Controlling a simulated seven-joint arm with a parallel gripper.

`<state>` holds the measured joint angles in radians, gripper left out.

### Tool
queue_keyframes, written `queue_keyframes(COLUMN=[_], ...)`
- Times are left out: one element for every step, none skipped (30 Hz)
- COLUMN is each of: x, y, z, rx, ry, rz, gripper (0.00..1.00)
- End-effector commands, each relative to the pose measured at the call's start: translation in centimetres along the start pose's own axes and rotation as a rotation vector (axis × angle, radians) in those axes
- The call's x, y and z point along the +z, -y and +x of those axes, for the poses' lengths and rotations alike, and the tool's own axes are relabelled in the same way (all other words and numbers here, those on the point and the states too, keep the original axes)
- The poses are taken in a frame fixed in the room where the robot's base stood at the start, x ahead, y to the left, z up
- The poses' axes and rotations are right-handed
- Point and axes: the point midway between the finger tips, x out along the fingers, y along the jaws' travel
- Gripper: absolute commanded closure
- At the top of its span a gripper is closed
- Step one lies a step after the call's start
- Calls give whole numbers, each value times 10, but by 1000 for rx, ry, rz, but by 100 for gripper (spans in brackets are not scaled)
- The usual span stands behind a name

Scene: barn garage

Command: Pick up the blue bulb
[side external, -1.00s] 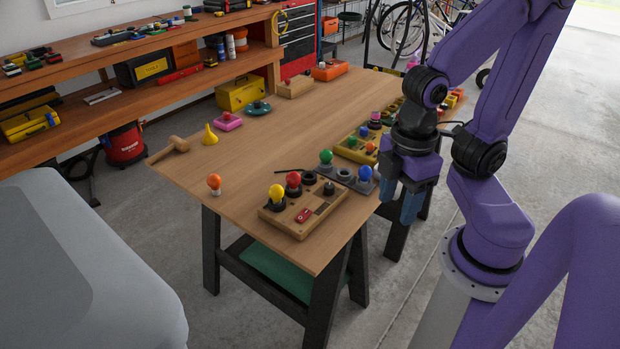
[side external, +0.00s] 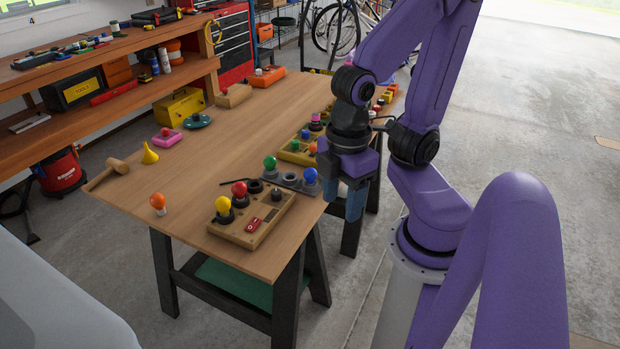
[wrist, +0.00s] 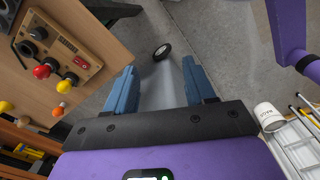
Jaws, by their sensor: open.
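The blue bulb (side external: 310,175) stands upright at the right end of a grey socket strip (side external: 290,183) near the table's right edge in the side external view. A green bulb (side external: 270,163) stands at the strip's other end, with an empty socket between them. My gripper (side external: 354,206) hangs just right of the blue bulb, pointing down past the table edge, apart from the bulb. The blue bulb is not in the wrist view.
A wooden socket board (side external: 250,222) holds a yellow bulb (side external: 223,206) and a red bulb (side external: 239,189). An orange bulb (side external: 158,202) stands alone. A yellow tray (side external: 297,152) lies behind the strip. The table's (side external: 200,195) middle is mostly clear.

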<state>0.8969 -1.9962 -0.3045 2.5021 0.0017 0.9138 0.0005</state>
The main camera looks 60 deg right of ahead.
Motion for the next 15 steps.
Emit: queue_keyframes(x=[0,0,0,0,0,0,0,0,0,0,-1,-2,-3,-5,-7], y=[0,0,0,0,0,0,0,0,0,0,-2,-4,-6,-10,-16], z=[0,0,0,0,0,0,0,0,0,0,0,0,0,0,0], rx=[0,0,0,0,0,0,0,0,0,0,0,1,1,2,2], ry=[0,0,0,0,0,0,0,0,0,0,0,1,1,2,2], rz=[0,0,0,0,0,0,0,0,0,0,-1,-2,-4,-9,-15], gripper=[30,28,28,28,28,28,28,28,28,28,28,28,28,28,28])
